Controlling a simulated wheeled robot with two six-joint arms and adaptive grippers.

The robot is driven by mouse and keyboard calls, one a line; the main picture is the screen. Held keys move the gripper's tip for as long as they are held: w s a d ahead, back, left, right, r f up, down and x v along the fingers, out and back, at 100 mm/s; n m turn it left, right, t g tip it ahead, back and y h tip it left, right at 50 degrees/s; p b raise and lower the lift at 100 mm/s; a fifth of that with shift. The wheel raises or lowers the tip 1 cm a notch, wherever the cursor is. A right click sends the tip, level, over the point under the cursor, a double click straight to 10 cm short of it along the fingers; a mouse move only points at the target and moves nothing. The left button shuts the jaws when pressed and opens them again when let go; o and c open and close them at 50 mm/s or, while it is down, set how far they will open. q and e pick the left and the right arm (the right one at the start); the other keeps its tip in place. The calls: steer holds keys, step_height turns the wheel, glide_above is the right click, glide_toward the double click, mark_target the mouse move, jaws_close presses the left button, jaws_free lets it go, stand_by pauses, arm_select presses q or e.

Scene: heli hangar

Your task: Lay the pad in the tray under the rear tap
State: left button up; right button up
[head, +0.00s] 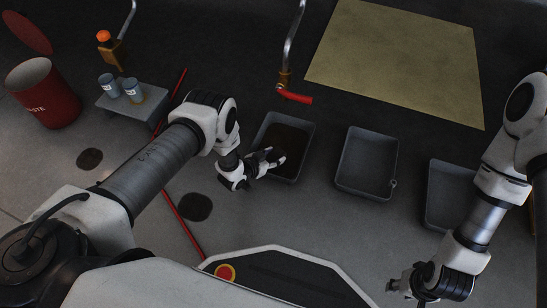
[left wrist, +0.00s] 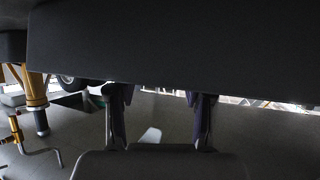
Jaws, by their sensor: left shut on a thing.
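My left gripper (head: 276,158) is over the leftmost grey tray (head: 261,165), below a tap with a red lever (head: 293,96). It is shut on a dark brown pad (head: 290,138), which shows against the tray's inside. I cannot tell whether the pad touches the tray floor. In the left wrist view, both fingers (left wrist: 160,100) reach up to a broad dark slab that hides what lies beyond; I cannot tell what it is. My right gripper (head: 398,289) is low at the right, apart from the trays; its fingertips look apart and empty.
Two more grey trays (head: 347,183) (head: 432,212) stand to the right. A tan sheet (head: 395,60) lies behind them. At left are a red waste bin (head: 50,98), a small stand (head: 146,112) with two cans, and a red line along the floor.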

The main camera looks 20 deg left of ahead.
arm_select(q)
steer(key=shift+f, duration=0.1)
steer(key=o, duration=1)
steer(key=shift+r, duration=0.2)
steer(key=s+a+r+n+g+y+p, duration=0.1)
steer(key=s+a+r+g+p, duration=0.1)
steer(key=s+r, duration=0.4)
steer(key=s+a+r+n+g+y+p, duration=0.2)
steer(key=s+r+g, duration=0.3)
steer(key=s, duration=1.1)
steer(key=s+a+r+n+g+y+p, duration=0.2)
steer(key=s+r, duration=0.5)
steer(key=s, duration=0.5)
steer(key=shift+a+r+g, duration=0.35)
steer(key=shift+a+g, duration=0.1)
steer(key=shift+g, duration=0.65)
